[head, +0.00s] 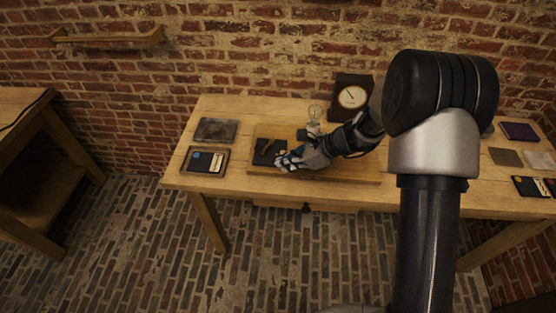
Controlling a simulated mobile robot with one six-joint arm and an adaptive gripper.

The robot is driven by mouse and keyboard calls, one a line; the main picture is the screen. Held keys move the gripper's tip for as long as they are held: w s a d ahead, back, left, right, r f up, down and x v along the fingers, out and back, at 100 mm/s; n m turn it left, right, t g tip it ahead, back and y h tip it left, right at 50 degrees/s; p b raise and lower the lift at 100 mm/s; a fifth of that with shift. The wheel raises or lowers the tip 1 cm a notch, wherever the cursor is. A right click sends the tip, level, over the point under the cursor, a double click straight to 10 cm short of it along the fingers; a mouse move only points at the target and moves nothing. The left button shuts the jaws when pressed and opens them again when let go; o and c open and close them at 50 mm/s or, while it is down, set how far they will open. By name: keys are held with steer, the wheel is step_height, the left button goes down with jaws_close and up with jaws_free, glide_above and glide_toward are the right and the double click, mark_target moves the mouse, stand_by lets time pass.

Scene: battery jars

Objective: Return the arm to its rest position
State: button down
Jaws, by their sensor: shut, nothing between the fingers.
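My arm reaches from the lower right over the wooden table to its middle. My gripper (281,163) is shut and empty at the end of it. It is over or just beside a dark flat piece (266,148) on a wooden board (350,173). I cannot tell whether the fingertips touch anything. A small glass bulb (314,112) stands behind the gripper, and a dark box with a round dial (352,95) stands at the back. My arm hides part of the board and the table behind it.
On the table's left lie a dark slab (216,130) and a framed panel with a blue disc (205,161). On the right lie a purple-topped box (519,131) and several flat plates. The table (230,108) stands near a brick wall. Another table (30,110) is at far left.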

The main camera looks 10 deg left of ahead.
steer(key=shift+s+d+r, duration=0.4)
steer(key=shift+d+r, duration=0.05)
steer(key=shift+r, duration=0.1)
steer(key=shift+r, duration=0.1)
steer(key=s+d+r+n+h, duration=0.25)
steer(key=s+r+n, duration=0.3)
steer(key=r, duration=0.35)
steer(key=s+d+r+n+h, duration=0.1)
steer(key=s+d+r+n, duration=0.35)
steer(key=s+r, duration=0.3)
steer(key=s+d+r+n+t+h, duration=0.1)
steer(key=s+d+r+n+h, duration=0.1)
steer(key=s, duration=0.5)
steer(key=s+d+r+n+t+h, duration=0.2)
steer(key=s+d+r+n+h, duration=0.1)
steer(key=s+d+n, duration=0.4)
steer(key=shift+s+d+r+n+h, duration=0.35)
steer(key=shift+s+d+r, duration=0.2)
steer(key=shift+s+d, duration=0.45)
steer(key=c, duration=2.3)
jaws_free()
steer(key=shift+w+d, duration=0.15)
steer(key=shift+w, duration=0.1)
